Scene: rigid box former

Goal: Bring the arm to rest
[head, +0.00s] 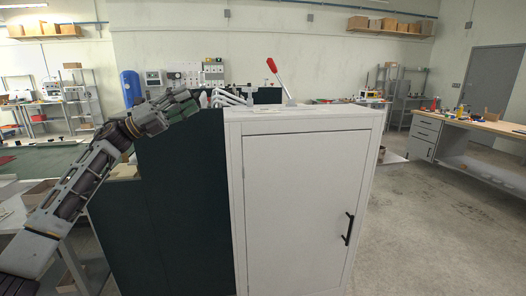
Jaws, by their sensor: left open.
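My left arm (85,180) reaches up from the lower left corner of the head view. My left gripper (194,98) is at its end, pointing right, beside the upper left edge of the white machine cabinet. Its jaws are open and no object shows between them. The rigid box former (305,210) has a white front with a closed door and a dark green side (185,205). A lever with a red handle (272,66) rises from its top. Whether the gripper touches the machine cannot be told. My right gripper is not in view.
A grey table with a green top (45,160) stands at the left, with a box (38,192) on its lower part. A wooden workbench (475,122) with drawers stands at the right. The floor (430,230) right of the machine is clear.

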